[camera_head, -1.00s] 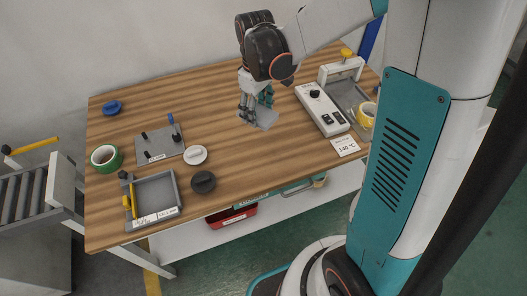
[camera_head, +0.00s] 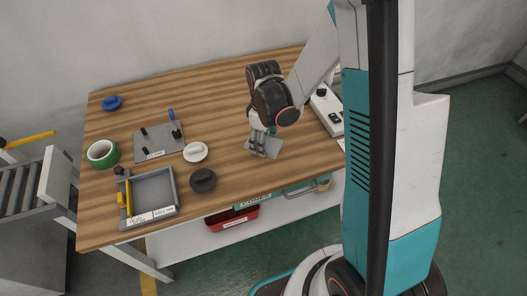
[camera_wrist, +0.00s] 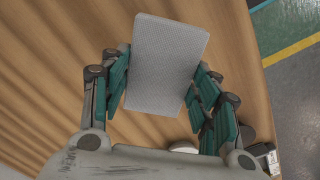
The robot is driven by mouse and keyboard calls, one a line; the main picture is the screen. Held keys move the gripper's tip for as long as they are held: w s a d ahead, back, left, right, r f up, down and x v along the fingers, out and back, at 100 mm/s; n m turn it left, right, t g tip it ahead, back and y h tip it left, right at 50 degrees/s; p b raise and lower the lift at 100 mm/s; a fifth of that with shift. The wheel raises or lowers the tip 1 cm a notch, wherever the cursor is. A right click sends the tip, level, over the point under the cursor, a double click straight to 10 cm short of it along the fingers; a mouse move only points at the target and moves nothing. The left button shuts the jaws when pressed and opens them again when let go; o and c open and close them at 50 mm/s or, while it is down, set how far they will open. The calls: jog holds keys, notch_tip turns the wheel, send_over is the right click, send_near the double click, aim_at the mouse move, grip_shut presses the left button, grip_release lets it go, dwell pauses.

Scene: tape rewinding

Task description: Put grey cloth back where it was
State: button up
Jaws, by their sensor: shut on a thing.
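The grey cloth (camera_wrist: 168,55) shows in the wrist view as a flat grey rectangle between the teal fingers of my gripper (camera_wrist: 158,88). In the head view my gripper (camera_head: 262,145) points down over the middle of the wooden table, with the cloth (camera_head: 268,147) at its fingertips. The gripper is shut on the cloth. Whether the cloth touches the tabletop or hangs just above it, I cannot tell.
Left of the gripper are a white disc (camera_head: 195,152), a black disc (camera_head: 203,180), a grey plate with pegs (camera_head: 150,152), a grey tray (camera_head: 175,190), green tape (camera_head: 103,154) and a blue ring (camera_head: 112,103). A white control box (camera_head: 325,108) is at right. Bare wood (camera_head: 215,105) lies behind.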

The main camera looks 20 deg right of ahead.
jog(key=shift+f+b, duration=0.75)
jog(key=shift+f, duration=1.6)
jog(key=shift+f, duration=0.2)
jog(key=o, duration=1)
jog(key=shift+r, duration=0.1)
